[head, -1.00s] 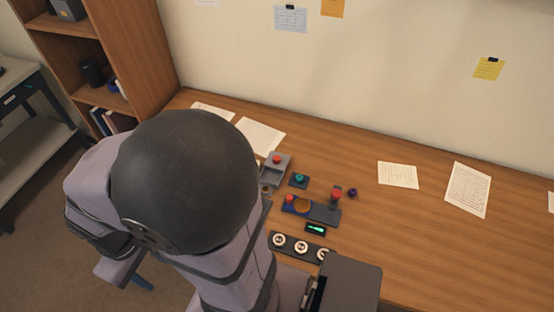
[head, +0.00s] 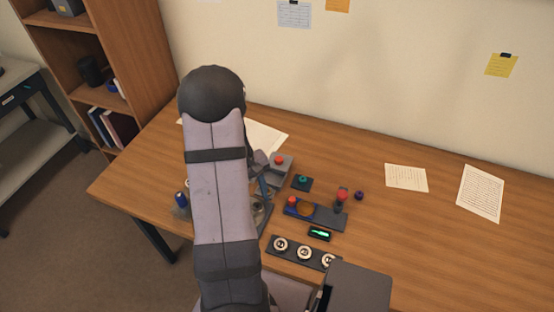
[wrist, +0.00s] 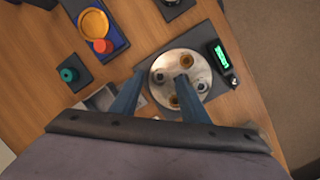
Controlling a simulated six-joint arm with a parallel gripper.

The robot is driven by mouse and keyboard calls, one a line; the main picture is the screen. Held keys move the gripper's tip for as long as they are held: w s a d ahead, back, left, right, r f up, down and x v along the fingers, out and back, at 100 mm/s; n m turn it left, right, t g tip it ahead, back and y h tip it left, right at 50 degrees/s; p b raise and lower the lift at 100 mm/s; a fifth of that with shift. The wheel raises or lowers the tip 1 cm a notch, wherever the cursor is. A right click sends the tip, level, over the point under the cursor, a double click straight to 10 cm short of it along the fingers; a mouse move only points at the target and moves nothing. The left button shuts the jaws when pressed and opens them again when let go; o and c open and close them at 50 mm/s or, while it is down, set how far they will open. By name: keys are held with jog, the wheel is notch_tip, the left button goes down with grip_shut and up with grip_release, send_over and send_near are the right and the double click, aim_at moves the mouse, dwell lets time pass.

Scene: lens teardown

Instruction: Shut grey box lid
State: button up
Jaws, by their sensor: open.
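A small grey box (head: 281,172) with a red knob stands towards the back of the desk. It also shows in the wrist view as an open-looking grey tray shape (wrist: 100,98), partly covered by my gripper. I cannot tell how far its lid is raised. My gripper (wrist: 163,84) is open, with its two blue fingers apart and nothing gripped. It points down near a round metal disc (wrist: 180,92) with brass and dark round parts, beside the grey box. In the head view my arm hides most of the gripper and the disc.
Around lie a teal button block (head: 302,183), a blue-and-grey tray (head: 328,216) with an amber ring, a green display (head: 319,233) and a strip with white rings (head: 304,253). A dark grey flat-topped block (head: 360,285) stands at the front edge.

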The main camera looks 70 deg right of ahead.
aim_at(279, 158)
jog(key=d+n, duration=0.1)
jog(key=d, duration=0.2)
jog(key=w+d+r+n+h, duration=0.1)
jog(key=d+n, duration=0.1)
jog(key=d, duration=0.1)
jog(key=d+r+n+h, duration=0.1)
jog(key=d, duration=0.2)
jog(key=shift+w+d+n, duration=0.2)
jog(key=shift+w+n, duration=0.05)
jog(key=shift+n, duration=0.15)
jog(key=d+r+n+g+h, duration=0.1)
jog(key=d+r+n, duration=0.4)
jog(key=n, duration=0.7)
jog(key=shift+d+h, duration=0.5)
jog(key=shift+d, duration=0.05)
jog(key=shift+p+x, duration=1)
jog(key=shift+x, duration=2.7)
